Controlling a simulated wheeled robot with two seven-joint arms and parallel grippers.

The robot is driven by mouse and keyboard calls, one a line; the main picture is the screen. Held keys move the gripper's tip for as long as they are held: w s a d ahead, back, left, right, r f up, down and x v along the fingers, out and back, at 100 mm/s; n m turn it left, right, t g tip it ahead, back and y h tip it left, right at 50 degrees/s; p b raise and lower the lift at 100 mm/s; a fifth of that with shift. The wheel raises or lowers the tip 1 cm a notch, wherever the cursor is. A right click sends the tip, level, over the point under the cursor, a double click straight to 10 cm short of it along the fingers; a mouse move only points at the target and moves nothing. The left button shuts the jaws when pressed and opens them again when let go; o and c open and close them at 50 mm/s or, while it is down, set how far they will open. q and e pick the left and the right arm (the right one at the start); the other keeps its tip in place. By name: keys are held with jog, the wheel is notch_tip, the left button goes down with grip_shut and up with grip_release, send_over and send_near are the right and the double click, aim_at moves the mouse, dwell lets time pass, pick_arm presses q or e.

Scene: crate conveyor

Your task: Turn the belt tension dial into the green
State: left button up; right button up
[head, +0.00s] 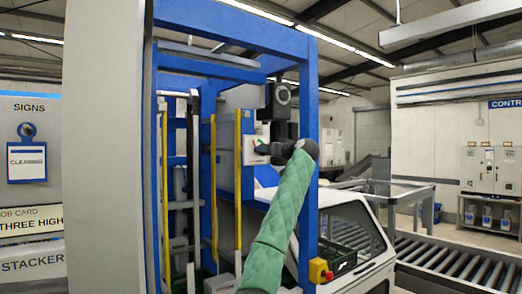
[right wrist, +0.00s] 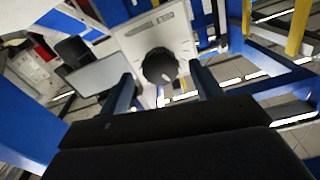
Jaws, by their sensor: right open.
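The belt tension dial (right wrist: 160,66) is a round black knob with a short white mark at its lower right edge in the picture. It sits on a pale grey panel (right wrist: 138,42), which also shows in the head view (head: 251,156). My right gripper (right wrist: 162,72) is open, with one blue finger on each side of the dial in the picture. I cannot tell whether the fingers touch it. In the head view my right gripper (head: 263,149) is at the panel, and the dial is hidden there. No green zone is clear in the right wrist view. My left gripper is not in view.
A blue frame (head: 309,120) with yellow uprights (head: 238,170) surrounds the panel closely. A white machine cover (head: 345,225) and a red and yellow button box (head: 319,270) stand at lower right. A roller conveyor (head: 455,265) runs beyond.

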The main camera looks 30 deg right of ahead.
jog(key=w+p, duration=0.2)
jog(key=w, duration=0.1)
jog(key=shift+w+a+r, duration=0.1)
jog(key=shift+w+r, duration=0.1)
jog(key=shift+w, duration=0.1)
jog(key=shift+w+f+p, duration=0.2)
jog(key=shift+w+p, duration=0.25)
jog(key=shift+w, duration=0.3)
jog(key=shift+c, duration=0.5)
jog(key=c, duration=0.9)
